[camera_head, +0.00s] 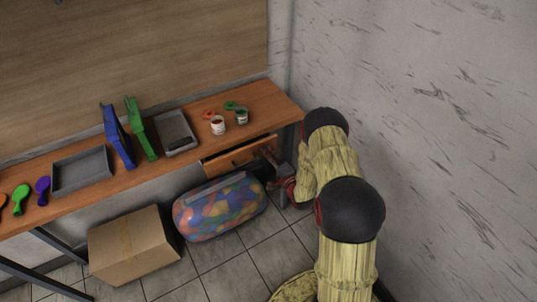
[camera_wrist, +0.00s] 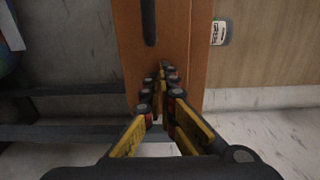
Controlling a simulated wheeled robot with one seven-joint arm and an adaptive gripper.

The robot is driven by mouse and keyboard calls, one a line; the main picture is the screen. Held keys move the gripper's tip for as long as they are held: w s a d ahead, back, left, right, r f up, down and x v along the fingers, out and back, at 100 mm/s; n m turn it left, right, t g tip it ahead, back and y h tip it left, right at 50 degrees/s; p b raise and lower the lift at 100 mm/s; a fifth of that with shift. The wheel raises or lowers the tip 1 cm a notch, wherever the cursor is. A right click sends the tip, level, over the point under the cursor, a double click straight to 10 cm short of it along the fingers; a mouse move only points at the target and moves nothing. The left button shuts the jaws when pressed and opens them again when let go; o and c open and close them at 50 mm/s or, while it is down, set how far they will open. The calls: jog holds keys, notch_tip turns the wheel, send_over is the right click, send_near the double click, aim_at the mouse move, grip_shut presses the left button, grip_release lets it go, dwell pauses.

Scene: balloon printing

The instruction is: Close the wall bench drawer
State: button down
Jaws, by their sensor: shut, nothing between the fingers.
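The wooden wall bench (camera_head: 262,101) runs along the wall. Its drawer (camera_head: 222,164) is under the right part of the top and seems to stand out a little; how far I cannot tell. In the wrist view, the drawer front (camera_wrist: 134,55) is a brown upright strip with a dark handle slot. My gripper (camera_head: 265,153) is at the right part of the drawer front. In the wrist view my gripper (camera_wrist: 166,68) has its fingertips together and empty, pointing at the drawer front; whether they touch it I cannot tell.
On the bench stand small jars (camera_head: 218,126), a grey tray (camera_head: 176,132), and blue and green frames (camera_head: 118,136). A bag of colourful balloons (camera_head: 222,207) and a cardboard box (camera_head: 133,245) are on the floor below. A wall (camera_head: 430,120) is close on the right.

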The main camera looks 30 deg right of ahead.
aim_at(262, 144)
jog(key=w+b, duration=0.2)
jog(key=w, duration=0.3)
jog(key=shift+a+f, duration=0.1)
jog(key=shift+w+r, duration=0.1)
jog(key=shift+r, duration=0.15)
